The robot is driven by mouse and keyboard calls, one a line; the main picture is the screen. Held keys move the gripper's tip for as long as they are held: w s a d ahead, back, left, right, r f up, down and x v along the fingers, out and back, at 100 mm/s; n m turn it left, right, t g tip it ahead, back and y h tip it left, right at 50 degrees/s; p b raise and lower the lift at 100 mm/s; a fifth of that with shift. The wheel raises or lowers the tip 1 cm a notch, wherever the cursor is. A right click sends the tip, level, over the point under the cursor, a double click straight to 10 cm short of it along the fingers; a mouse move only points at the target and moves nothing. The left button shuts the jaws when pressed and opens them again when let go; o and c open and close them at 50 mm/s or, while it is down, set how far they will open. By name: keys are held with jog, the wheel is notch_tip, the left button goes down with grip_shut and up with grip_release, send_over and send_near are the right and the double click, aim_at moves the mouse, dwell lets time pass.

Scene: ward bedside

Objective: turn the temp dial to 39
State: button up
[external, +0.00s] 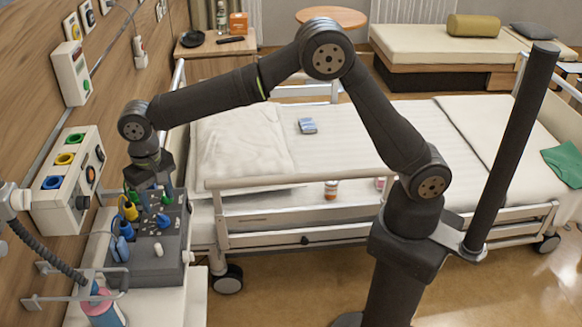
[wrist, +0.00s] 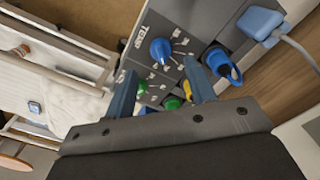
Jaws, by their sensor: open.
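The temp dial (wrist: 160,51) is a round blue knob with printed ticks on a dark grey panel, beside lettering that looks like TEMP. Its numbers and pointer are too small to read. In the wrist view my gripper (wrist: 158,68) is open, with its two fingers apart and the dial showing beyond and between their tips. Nothing is held, and I cannot tell any contact. In the external view my gripper (external: 150,184) points down over the grey device (external: 172,250) at the left.
Green knobs (wrist: 149,102) sit close by the fingers. A blue connector (wrist: 222,65) and a blue plug with a cable (wrist: 262,22) lie to the right. The wooden wall with a socket panel (external: 62,190) is close left; the bed (external: 340,140) stands right of the device.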

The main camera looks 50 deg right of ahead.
aim_at(162, 217)
notch_tip(162, 217, up, 11)
jog(key=shift+r, duration=0.2)
jog(key=shift+f, duration=0.1)
dwell(0.5)
notch_tip(162, 217, down, 17)
jog(key=shift+f, duration=0.15)
dwell(0.4)
